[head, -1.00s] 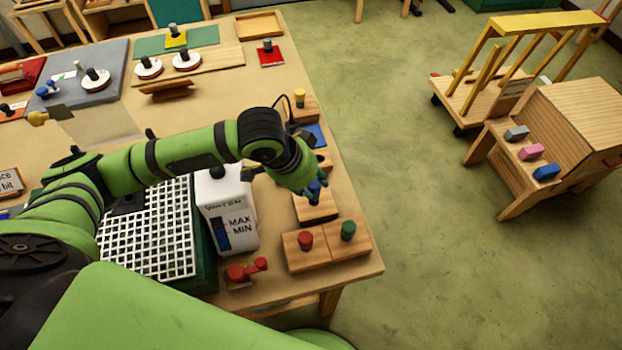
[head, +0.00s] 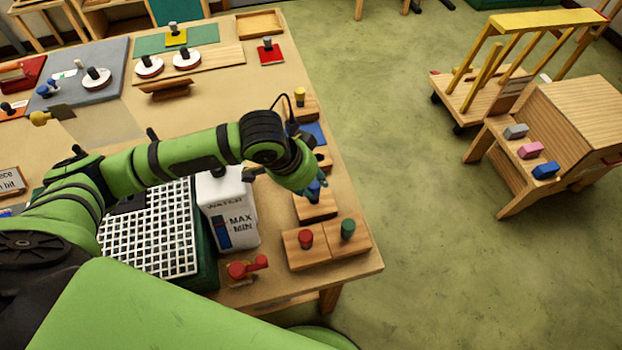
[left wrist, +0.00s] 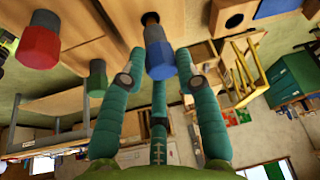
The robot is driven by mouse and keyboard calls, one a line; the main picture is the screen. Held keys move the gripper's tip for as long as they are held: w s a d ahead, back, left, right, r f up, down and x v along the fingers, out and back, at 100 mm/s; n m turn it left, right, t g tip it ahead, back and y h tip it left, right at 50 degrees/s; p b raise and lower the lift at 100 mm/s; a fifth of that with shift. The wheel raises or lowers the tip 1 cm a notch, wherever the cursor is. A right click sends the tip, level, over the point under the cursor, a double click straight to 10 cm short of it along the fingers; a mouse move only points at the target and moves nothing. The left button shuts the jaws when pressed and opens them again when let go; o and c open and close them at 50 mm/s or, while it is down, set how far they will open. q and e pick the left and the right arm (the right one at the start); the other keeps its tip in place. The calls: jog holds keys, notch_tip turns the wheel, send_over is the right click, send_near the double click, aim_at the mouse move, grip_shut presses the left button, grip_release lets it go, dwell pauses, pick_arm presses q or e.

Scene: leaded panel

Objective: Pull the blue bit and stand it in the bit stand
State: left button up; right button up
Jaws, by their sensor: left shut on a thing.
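The blue bit (head: 316,185) is at the wooden block (head: 316,210) near the table's right edge. My left gripper (head: 317,192) is shut on it from above. In the left wrist view the blue bit (left wrist: 159,55) shows between the green fingers (left wrist: 160,82), with a short dark shank between it and the wood. I cannot tell how deep the shank sits. A wooden block with a dark round hole (left wrist: 234,20) is close by in that view. I cannot tell for sure which piece is the bit stand. My right gripper is not in view.
Red (head: 305,239) and green (head: 348,229) bits stand in blocks just nearer. A yellow bit (head: 300,97) stands farther back. A white water container (head: 228,210) and a white grid (head: 147,228) lie left of the gripper. The table's right edge is close.

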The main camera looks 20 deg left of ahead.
pick_arm(q)
jog(key=shift+f+b, duration=0.3)
jog(key=shift+f, duration=0.4)
jog(key=o, duration=1.2)
jog(key=v, duration=1.2)
